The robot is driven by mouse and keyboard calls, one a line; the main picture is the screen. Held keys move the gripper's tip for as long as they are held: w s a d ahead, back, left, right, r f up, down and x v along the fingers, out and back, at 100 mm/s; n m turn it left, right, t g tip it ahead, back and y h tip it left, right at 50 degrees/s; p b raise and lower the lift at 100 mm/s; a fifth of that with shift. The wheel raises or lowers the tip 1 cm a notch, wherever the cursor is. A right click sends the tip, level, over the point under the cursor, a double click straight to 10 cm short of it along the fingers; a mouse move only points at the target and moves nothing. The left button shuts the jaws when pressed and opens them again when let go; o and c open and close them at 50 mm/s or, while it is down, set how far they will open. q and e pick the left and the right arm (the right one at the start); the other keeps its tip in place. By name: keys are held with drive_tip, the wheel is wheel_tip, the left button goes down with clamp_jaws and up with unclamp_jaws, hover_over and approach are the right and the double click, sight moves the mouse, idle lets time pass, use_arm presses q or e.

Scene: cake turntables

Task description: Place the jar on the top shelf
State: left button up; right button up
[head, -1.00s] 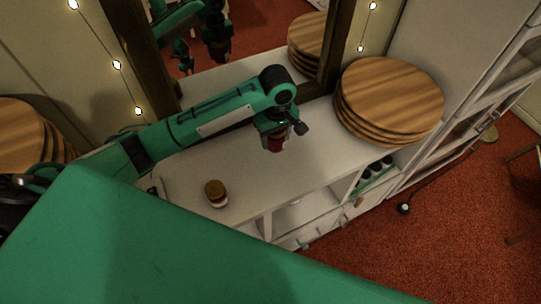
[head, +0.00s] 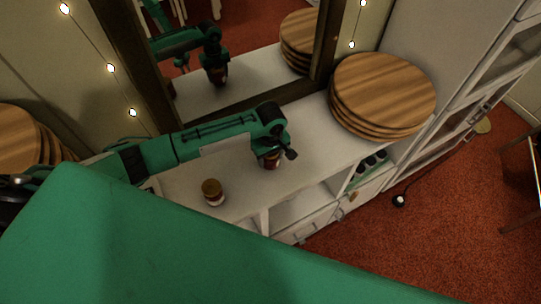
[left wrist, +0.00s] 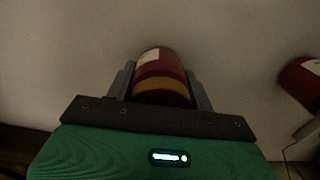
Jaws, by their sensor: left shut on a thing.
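My left gripper (head: 271,155) is shut on a dark red jar (head: 271,163) on or just above the white top shelf (head: 240,185); I cannot tell whether the jar's base touches it. In the left wrist view the red jar (left wrist: 160,71) with a yellow-brown lid sits between the two fingers of the left gripper (left wrist: 160,88). A second jar (head: 213,192) with a brown lid and pale label stands upright on the shelf top, left of the held one. Another red jar (left wrist: 303,80) shows at the right edge of the left wrist view. My right gripper is not in view.
A stack of round wooden boards (head: 382,95) stands at the right of the shelf top, and another stack (head: 25,140) at the far left. A framed mirror (head: 245,60) stands behind. Dark bottles (head: 370,162) stand in a lower compartment. Bare shelf top lies between the jars.

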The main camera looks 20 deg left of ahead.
use_arm(q)
drive_tip(key=o, duration=0.7)
drive_tip(key=shift+f, duration=0.1)
drive_tip(key=o, duration=0.4)
